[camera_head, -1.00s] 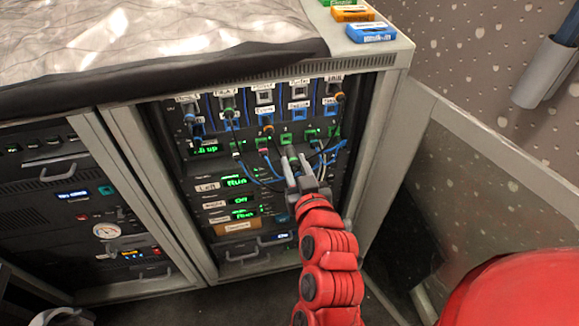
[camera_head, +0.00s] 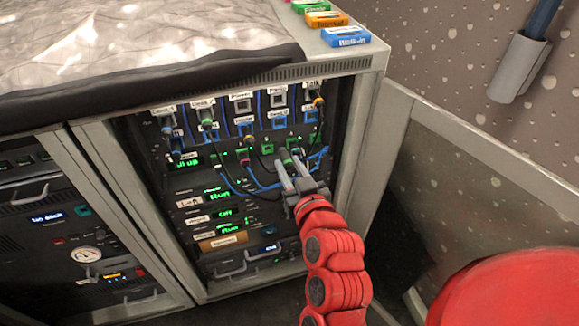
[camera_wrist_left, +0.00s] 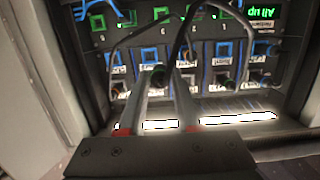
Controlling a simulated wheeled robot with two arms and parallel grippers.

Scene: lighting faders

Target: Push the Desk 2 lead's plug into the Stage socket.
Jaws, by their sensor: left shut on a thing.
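My left gripper (camera_head: 286,161) is shut on a plug in front of the rack panel, just below the row of green-edged sockets. The plug (camera_wrist_left: 158,76) shows as a small dark, round body between the fingers in the left wrist view; a dark lead curves near it. In the head view a green bit (camera_head: 285,156) shows at the fingertips. I cannot read the label on this plug. A green-edged socket (camera_head: 291,142) lies just above the fingertips. Which socket is Stage is too blurred to tell. My right gripper is not in view.
Other plugs sit in the upper row, such as a green one (camera_head: 207,122) and an orange one (camera_head: 318,101). Dark and blue leads hang across the panel. Labelled coloured boxes (camera_head: 346,37) stand on the cabinet top. A grey side panel (camera_head: 460,185) stands at the right.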

